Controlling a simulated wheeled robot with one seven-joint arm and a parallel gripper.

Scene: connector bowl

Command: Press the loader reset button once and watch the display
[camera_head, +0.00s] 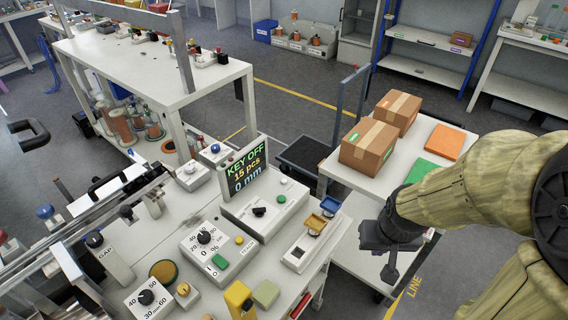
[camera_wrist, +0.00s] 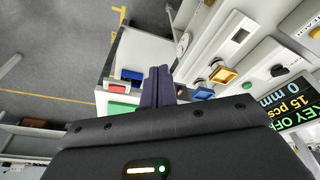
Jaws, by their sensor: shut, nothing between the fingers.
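The display (camera_head: 246,172) stands on a white control box and reads "KEY OFF", "15 pcs", "0 mm" in coloured text. It also shows, turned, at the right of the wrist view (camera_wrist: 290,105). The box below it has a green button (camera_head: 282,199) and a black knob (camera_head: 259,211). Another panel has a yellow button (camera_head: 239,240) and a green switch (camera_head: 220,261). No label marking the loader reset button is readable. My gripper (camera_head: 390,274) is shut and empty, right of the bench and apart from the buttons. Its dark fingers (camera_wrist: 158,84) are together in the wrist view.
A device with blue and yellow trays (camera_head: 316,224) stands at the bench's right edge, between my gripper and the display. A side table (camera_head: 388,178) holds cardboard boxes (camera_head: 367,146) and green and orange items. A yellow block (camera_head: 238,298) stands at the front.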

